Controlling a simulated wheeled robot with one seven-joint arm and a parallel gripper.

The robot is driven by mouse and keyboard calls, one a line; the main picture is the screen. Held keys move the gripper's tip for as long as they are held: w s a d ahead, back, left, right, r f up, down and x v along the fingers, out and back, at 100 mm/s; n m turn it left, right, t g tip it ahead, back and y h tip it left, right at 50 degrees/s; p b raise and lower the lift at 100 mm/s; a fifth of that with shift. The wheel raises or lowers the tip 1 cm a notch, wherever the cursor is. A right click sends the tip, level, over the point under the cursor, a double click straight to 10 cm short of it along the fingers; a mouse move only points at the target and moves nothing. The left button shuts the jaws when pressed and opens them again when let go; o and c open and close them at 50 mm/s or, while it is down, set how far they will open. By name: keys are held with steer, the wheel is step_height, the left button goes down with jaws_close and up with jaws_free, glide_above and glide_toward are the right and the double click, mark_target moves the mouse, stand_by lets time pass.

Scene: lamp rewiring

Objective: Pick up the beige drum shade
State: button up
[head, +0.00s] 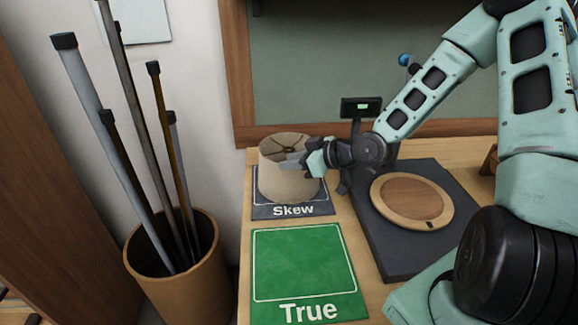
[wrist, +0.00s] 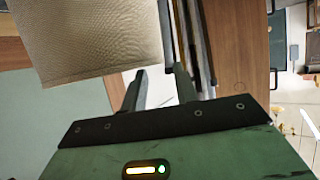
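The beige drum shade (head: 285,183) stands on the dark mat marked "Skew" (head: 262,211), its open top with a dark wire frame facing up. In the wrist view the shade (wrist: 90,40) fills the upper left, its edge close to the left fingertip. My gripper (head: 290,160) reaches in from the right at the height of the shade's upper rim. In the wrist view my gripper's fingers (wrist: 160,75) are apart, with no object visible between them. Whether a finger touches the shade I cannot tell.
A green mat marked "True" (head: 305,265) lies empty in front. A round wooden disc (head: 411,200) rests on a dark slab (head: 400,262) to the right. A small dark device with a lit screen (head: 361,107) stands behind. A bin of poles (head: 185,275) stands left.

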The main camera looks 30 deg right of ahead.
steer(key=x, duration=0.4)
steer(key=shift+w+a+f, duration=0.15)
steer(key=shift+w+f, duration=0.05)
steer(key=shift+c, duration=0.3)
jaws_close()
